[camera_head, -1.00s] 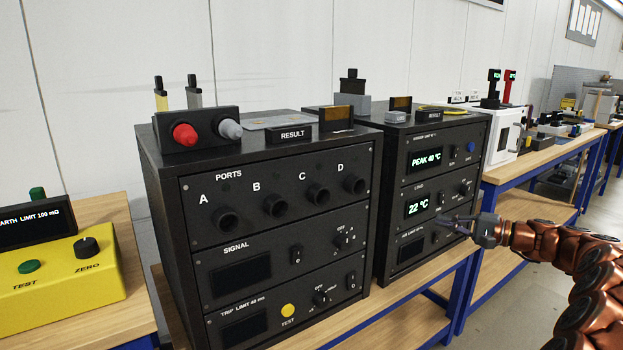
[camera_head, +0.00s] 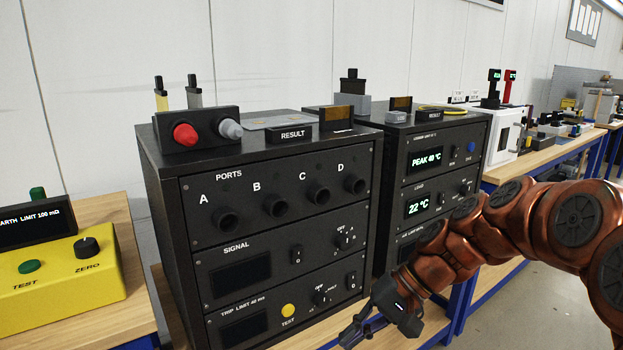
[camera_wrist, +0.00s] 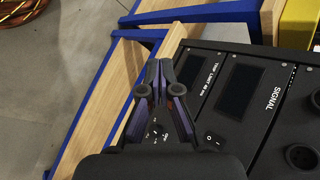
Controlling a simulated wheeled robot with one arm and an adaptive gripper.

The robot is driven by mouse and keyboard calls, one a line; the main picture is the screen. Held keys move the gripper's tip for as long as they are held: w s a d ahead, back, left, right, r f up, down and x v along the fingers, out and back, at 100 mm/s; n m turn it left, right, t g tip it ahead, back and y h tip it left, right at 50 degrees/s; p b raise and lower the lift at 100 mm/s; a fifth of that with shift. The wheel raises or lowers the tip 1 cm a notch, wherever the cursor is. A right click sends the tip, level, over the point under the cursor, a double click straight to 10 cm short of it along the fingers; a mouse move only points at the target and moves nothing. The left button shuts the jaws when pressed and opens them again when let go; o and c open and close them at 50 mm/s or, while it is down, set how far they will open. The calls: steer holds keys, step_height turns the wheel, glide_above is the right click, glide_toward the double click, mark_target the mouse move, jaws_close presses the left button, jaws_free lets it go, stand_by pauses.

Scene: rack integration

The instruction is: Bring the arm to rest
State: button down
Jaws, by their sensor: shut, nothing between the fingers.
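My copper-coloured arm (camera_head: 520,228) reaches in from the right edge of the head view, bent over and pointing down to the left. My gripper (camera_head: 352,338) is at the bottom of the head view, in front of the lower right part of the black PORTS rack (camera_head: 270,250). In the wrist view, my gripper (camera_wrist: 160,66) has its fingertips together with nothing between them. Its fingers cover part of the rack's lower panel, near a knob. The fingertips appear over the wooden shelf edge beside the rack; I cannot tell the gap.
A second black rack (camera_head: 428,165) with lit displays stands behind my arm. A yellow tester (camera_head: 65,275) is on the left bench. Blue-framed benches (camera_head: 550,157) run back along the wall. Open floor (camera_head: 510,325) lies at the lower right.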

steer(key=s+d+f+n+g+h, duration=0.1)
steer(key=s+d+f+h, duration=0.25)
steer(key=s, duration=0.45)
steer(key=s+d+f+h, duration=0.2)
steer(key=s+d, duration=0.2)
steer(key=s, duration=0.4)
steer(key=s+d+f+n+g+h, duration=0.1)
steer(key=s+d+f+h, duration=0.25)
steer(key=s, duration=0.45)
step_height(320, 180, up, 19)
steer(key=w+t+p, duration=0.1)
steer(key=p, duration=1.6)
steer(key=shift+d, duration=0.15)
steer(key=shift+d+f, duration=0.1)
steer(key=shift+f, duration=0.05)
